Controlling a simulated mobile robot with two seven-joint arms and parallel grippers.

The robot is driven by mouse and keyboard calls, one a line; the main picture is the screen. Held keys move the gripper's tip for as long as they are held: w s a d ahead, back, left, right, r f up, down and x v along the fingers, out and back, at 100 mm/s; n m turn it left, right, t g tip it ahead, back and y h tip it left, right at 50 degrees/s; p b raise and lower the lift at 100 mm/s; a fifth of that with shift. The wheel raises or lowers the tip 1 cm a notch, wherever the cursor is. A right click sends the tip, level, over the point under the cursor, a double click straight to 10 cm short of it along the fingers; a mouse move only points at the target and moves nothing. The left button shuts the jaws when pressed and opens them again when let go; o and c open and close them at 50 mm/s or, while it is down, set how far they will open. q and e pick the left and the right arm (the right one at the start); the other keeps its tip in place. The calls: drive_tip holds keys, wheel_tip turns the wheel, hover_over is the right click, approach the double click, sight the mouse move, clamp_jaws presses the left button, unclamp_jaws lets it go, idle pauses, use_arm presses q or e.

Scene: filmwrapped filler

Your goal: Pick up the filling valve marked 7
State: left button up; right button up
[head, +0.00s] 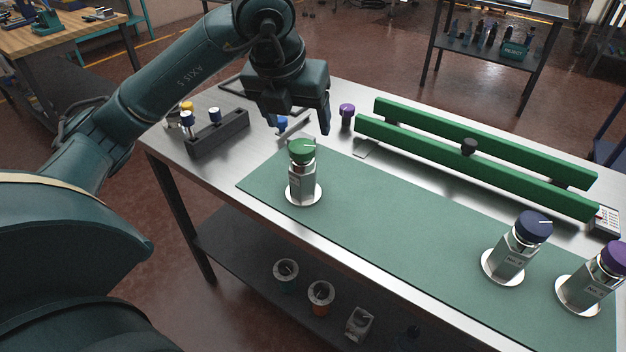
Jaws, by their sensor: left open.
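Three filling valves with silver bodies stand upright on white discs on the green mat (400,215). The green-capped valve (301,186) is at the mat's left end. The blue-capped valve (512,260) and the purple-capped valve (582,291) are at the right end, the last cut by the frame edge. Their labels are too small to read surely, so I cannot tell which is marked 7. My left gripper (298,124) is open and empty, pointing down just beyond and above the green-capped valve. It appears apart from it. My right gripper is not in view.
Two long green rails (480,165) run along the back of the steel bench. A dark rack (217,133) with small capped parts stands at the left. A small purple-capped part (347,114) stands near my gripper. The mat's middle is clear. Cups (320,296) sit on the lower shelf.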

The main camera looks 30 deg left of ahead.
sight(301, 147)
use_arm(q)
drive_tip(key=shift+n+y, duration=0.3)
drive_tip(key=x, duration=0.3)
drive_tip(key=a+x, duration=0.1)
drive_tip(key=x, duration=0.3)
drive_tip(key=shift+w+a+r, duration=0.1)
drive_tip(key=shift+w+r, duration=0.05)
drive_tip(key=shift+p+x, duration=0.95)
drive_tip(key=shift+x, duration=1.9)
drive_tip(key=shift+w, duration=0.15)
drive_tip(key=shift+c, duration=0.5)
drive_tip(key=shift+r, duration=0.1)
clamp_jaws()
